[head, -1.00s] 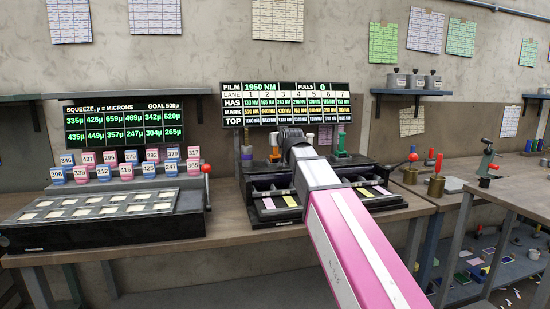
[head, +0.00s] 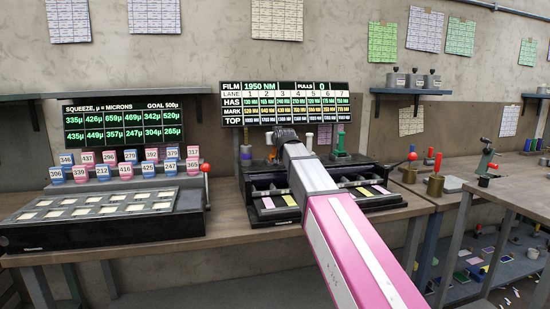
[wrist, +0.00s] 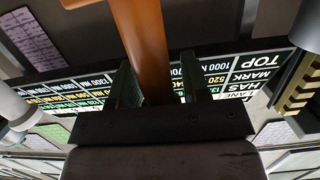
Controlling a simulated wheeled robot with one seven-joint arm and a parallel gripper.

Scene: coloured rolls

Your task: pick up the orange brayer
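The orange brayer (wrist: 147,40) shows in the wrist view as a smooth orange handle that runs down between the two fingers of my gripper (wrist: 160,85). The fingers are apart, with a visible gap between the handle and the right finger. The lower part of the handle is hidden behind the gripper's body. In the head view my gripper (head: 282,136) is at the back of the black lane unit (head: 246,190), and only a little orange of the brayer (head: 271,154) shows just left of it.
Other upright rolls stand along the unit: a purple-grey one (head: 246,152) to the left, a white one (head: 309,142) and a green one (head: 340,140) to the right. The film display (head: 285,104) is close behind. A red-knobbed lever (head: 412,157) stands at right.

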